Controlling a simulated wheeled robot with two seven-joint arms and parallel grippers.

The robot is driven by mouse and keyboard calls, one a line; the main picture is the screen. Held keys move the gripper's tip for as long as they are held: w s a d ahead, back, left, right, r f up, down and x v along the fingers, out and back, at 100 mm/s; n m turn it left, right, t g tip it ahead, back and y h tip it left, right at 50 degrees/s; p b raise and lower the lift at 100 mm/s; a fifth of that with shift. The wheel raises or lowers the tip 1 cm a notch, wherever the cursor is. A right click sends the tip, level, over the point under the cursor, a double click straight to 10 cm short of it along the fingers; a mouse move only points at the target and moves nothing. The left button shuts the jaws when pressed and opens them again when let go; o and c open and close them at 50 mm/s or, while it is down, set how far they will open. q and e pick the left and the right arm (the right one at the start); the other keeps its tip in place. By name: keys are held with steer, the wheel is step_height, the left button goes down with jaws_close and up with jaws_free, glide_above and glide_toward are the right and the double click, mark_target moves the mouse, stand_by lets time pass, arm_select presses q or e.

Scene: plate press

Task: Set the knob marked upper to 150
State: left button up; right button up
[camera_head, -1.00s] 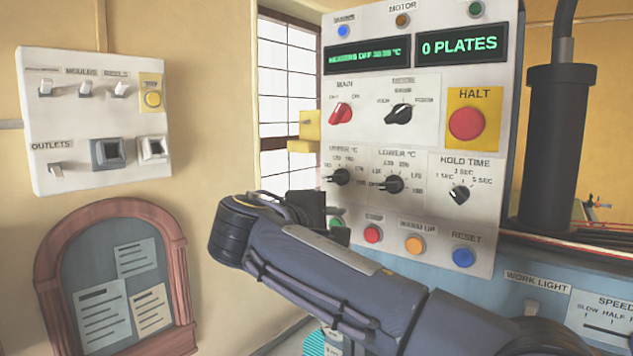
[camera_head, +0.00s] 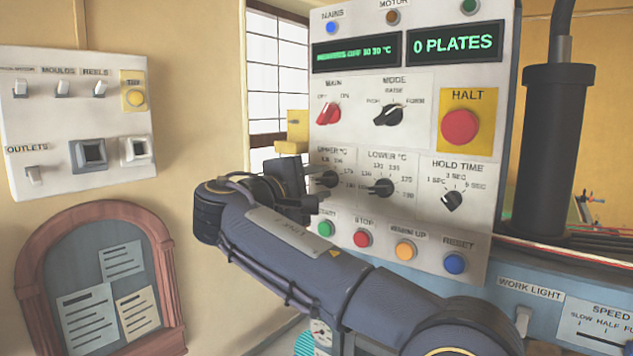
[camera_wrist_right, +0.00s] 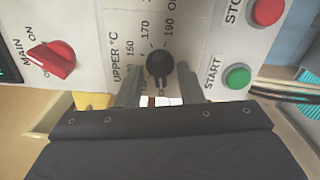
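The upper knob (camera_head: 328,179) is a black knob on the grey control panel, under the label UPPER °C. My right gripper (camera_head: 308,188) is right at it, coming from the left, and partly covers its scale. In the right wrist view, the same knob (camera_wrist_right: 159,63) stands between the tips of the two fingers (camera_wrist_right: 158,78), with a visible gap on each side. The gripper is open. The scale shows 150, 170 and 190 beside the knob. I cannot tell exactly which mark the knob points to. My left gripper is not in view.
The lower knob (camera_head: 381,187) is just right of the upper one. The green start button (camera_head: 325,228) and red stop button (camera_head: 361,239) sit below. The red main switch (camera_head: 329,113) is above. A yellow block (camera_head: 297,124) juts from the panel's left edge.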

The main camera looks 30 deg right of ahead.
steer(key=shift+c, duration=0.4)
jaws_close()
